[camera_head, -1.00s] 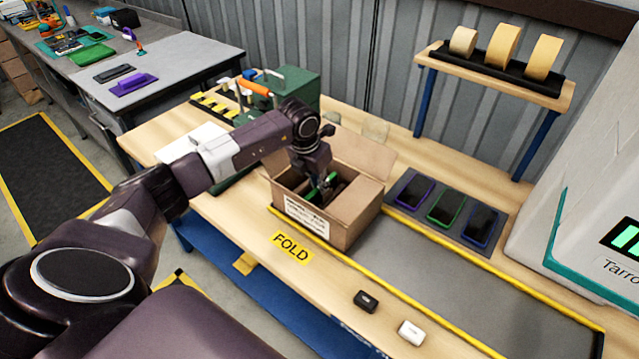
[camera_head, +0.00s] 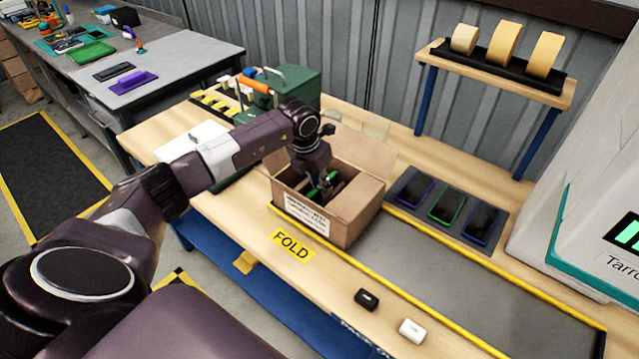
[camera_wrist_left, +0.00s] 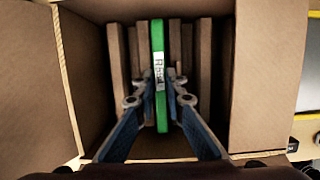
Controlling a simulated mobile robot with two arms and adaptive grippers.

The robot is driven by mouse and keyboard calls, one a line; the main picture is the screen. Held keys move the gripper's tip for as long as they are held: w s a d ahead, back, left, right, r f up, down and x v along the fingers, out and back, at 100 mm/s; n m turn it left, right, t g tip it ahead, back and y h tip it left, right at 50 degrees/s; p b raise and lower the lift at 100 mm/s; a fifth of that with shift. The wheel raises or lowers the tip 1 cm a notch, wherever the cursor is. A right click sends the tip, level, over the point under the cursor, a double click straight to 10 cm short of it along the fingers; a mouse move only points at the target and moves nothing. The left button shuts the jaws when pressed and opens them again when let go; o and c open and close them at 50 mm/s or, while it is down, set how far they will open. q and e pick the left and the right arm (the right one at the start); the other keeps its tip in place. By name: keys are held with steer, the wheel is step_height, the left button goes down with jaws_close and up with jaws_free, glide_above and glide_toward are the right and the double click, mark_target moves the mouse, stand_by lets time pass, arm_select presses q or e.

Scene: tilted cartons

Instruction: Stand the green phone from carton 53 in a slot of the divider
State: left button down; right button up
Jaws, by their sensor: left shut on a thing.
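The green phone (camera_wrist_left: 159,110) stands on edge inside the open carton (camera_head: 343,230), among brown divider strips (camera_wrist_left: 185,50), with a white label on its edge. My left gripper (camera_wrist_left: 160,88) reaches down into the carton and is shut on the green phone, one finger on each side. In the head view the left gripper (camera_head: 326,183) hides part of the phone, and a bit of green (camera_head: 330,178) shows beside it. The brown strips form slots on both sides of the phone. I do not see my right gripper.
A dark tray (camera_head: 408,197) to the right holds phones with purple, green and blue edges. A black case (camera_head: 366,299) and a white case (camera_head: 412,331) lie near the front edge. A shelf with tape rolls (camera_head: 502,47) stands behind. The grey mat (camera_head: 450,275) is clear.

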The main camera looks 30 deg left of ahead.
arm_select(q)
steer(key=shift+s+d+f, duration=0.15)
steer(key=shift+f, duration=0.1)
steer(key=c, duration=1.9)
jaws_free()
steer(key=shift+c, duration=0.2)
steer(key=shift+o, duration=0.2)
steer(key=v, duration=1.2)
steer(key=shift+r, duration=0.15)
step_height(320, 180, up, 7)
steer(key=p, duration=0.4)
steer(key=shift+p, duration=0.3)
